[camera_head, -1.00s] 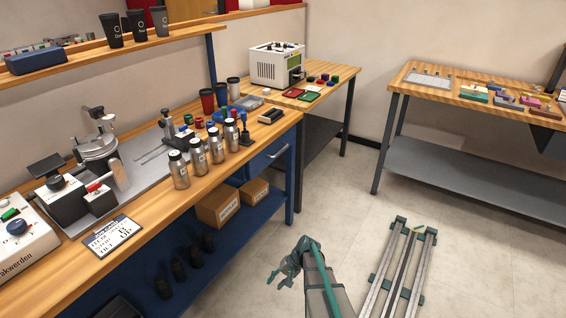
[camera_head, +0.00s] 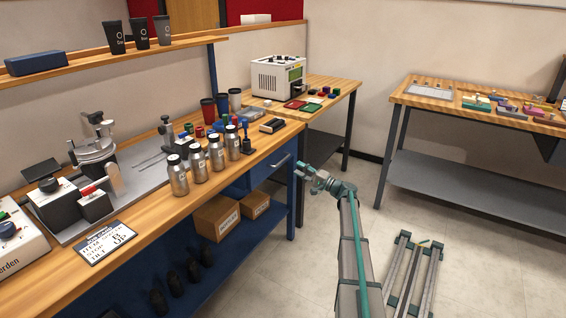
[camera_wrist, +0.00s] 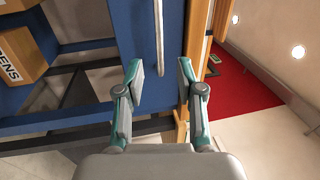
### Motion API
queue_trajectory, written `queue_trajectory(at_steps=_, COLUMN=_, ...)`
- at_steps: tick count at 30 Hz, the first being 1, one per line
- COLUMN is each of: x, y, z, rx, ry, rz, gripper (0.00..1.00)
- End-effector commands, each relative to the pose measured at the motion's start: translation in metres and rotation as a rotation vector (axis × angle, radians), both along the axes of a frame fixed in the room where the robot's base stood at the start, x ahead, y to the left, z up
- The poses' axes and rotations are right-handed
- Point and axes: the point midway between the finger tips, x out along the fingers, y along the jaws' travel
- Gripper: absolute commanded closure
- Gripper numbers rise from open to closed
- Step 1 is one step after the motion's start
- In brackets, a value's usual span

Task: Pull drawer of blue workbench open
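The blue workbench (camera_head: 262,216) stands at the left in the head view. Its blue drawer (camera_head: 262,176) is under the right end of the wooden top and looks shut. The drawer's silver handle (camera_head: 281,160) shows on its front. My gripper (camera_head: 306,170) is just right of the handle with a gap between them. In the wrist view, my gripper (camera_wrist: 160,78) is open and empty, fingers spread to both sides. The handle (camera_wrist: 159,35) appears as an upright bar between the two fingers, mostly beyond their tips, against the blue drawer front (camera_wrist: 125,25).
Bottles (camera_head: 215,155) stand on the workbench top. Cardboard boxes (camera_head: 216,217) sit on its lower shelf. A side table (camera_head: 345,90) with a white machine (camera_head: 275,77) adjoins behind. Another table (camera_head: 440,100) is at the right. The floor around my arm is mostly clear.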

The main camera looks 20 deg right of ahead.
Motion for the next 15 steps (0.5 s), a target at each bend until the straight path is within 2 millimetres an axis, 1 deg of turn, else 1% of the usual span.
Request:
queue_trajectory(at_steps=9, x=0.045, y=0.03, z=0.009, rx=-0.001, ry=0.002, rz=0.002, gripper=0.63)
queue_trajectory(at_steps=15, x=0.066, y=0.045, z=0.014, rx=0.0, ry=0.002, rz=0.001, gripper=0.63)
